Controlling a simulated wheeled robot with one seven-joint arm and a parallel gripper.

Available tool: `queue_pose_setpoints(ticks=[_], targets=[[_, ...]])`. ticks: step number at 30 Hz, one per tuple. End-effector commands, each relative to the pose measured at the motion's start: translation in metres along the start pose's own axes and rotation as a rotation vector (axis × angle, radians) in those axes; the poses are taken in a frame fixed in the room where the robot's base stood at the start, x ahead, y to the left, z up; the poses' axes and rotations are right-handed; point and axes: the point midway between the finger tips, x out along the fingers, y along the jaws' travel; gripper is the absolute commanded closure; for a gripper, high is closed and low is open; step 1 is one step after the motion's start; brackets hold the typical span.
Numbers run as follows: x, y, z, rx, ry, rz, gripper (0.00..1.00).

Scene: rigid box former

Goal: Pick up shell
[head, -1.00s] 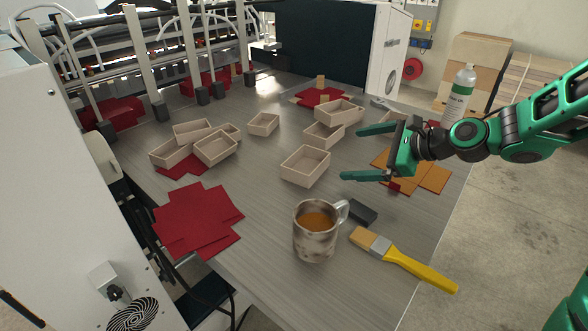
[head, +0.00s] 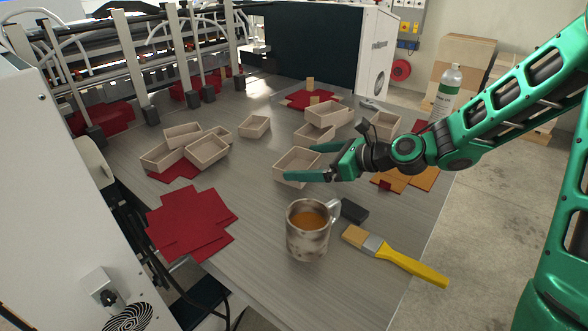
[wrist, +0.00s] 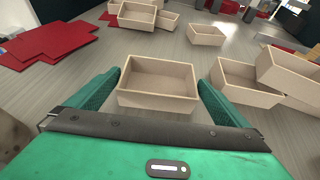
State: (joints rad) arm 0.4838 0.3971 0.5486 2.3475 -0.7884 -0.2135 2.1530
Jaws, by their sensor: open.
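The nearest shell is an open, pale box (head: 298,166) in the middle of the metal table. My gripper (head: 301,162) is open, with its green fingers reaching over or beside this shell from the right. In the wrist view the same shell (wrist: 158,101) lies between the two fingertips, with clear gaps seen on both sides. I cannot tell whether the fingers touch it. Other similar shells stand near it: a small one (head: 255,126), a group at the left (head: 207,150), and a stacked pair behind (head: 327,113).
Red sheets (head: 190,222) lie at the left, orange sheets (head: 424,178) at the right. A bottle (head: 446,92) stands at the back right.

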Motion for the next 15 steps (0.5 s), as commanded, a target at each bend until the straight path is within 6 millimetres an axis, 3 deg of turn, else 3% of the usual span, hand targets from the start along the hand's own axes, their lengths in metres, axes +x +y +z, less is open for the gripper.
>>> queue_pose_setpoints(ticks=[6,15], targets=[[0.029,0.000,0.002,0.001,-0.001,0.003,0.00],[0.035,-0.001,0.002,-0.001,0.000,-0.001,0.00]])
